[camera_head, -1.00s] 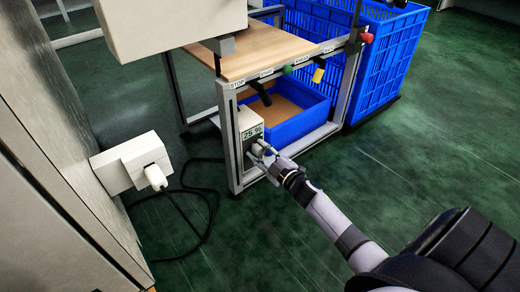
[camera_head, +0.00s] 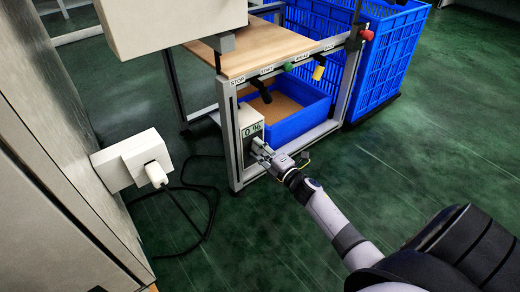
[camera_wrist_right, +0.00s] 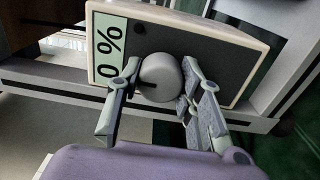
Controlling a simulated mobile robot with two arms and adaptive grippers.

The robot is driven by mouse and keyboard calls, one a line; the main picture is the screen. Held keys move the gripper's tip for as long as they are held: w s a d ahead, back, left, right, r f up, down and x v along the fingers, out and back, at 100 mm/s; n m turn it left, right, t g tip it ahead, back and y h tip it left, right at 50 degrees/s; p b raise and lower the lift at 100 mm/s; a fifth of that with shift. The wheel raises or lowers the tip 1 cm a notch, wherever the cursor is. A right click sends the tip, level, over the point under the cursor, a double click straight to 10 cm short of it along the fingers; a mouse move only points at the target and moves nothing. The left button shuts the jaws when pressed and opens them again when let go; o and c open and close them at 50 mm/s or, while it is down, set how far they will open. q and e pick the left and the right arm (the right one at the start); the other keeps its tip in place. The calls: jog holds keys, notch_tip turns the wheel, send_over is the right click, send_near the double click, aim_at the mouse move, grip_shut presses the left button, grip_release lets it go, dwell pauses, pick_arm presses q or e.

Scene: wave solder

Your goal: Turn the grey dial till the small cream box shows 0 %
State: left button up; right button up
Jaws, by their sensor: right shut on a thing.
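The small cream box (camera_head: 249,119) is fixed on the near left post of the workbench frame. Its display (camera_head: 252,130) reads 0 %, and the wrist view shows the same reading on the display (camera_wrist_right: 108,48). The grey dial (camera_wrist_right: 160,77) is a round knob on the box's dark face, with a dark mark at its lower edge. My right gripper (camera_wrist_right: 157,92) has a finger on each side of the dial and is shut on it. In the head view the right gripper (camera_head: 261,150) hides most of the dial. My left gripper is not in view.
A wooden bench top (camera_head: 262,48) stands above the box, with coloured knobs along its front rail. A blue tray (camera_head: 300,122) sits on the lower shelf behind the box. A blue crate (camera_head: 385,65) stands at right. A black cable (camera_head: 205,215) lies on the floor at left.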

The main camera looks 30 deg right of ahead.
dwell(0.5)
jog(key=o, duration=1.2)
jog(key=shift+c, duration=0.2)
jog(key=shift+s, duration=0.1)
jog(key=s, duration=1.1)
jog(key=shift+s+d, duration=0.4)
jog(key=shift+d, duration=0.05)
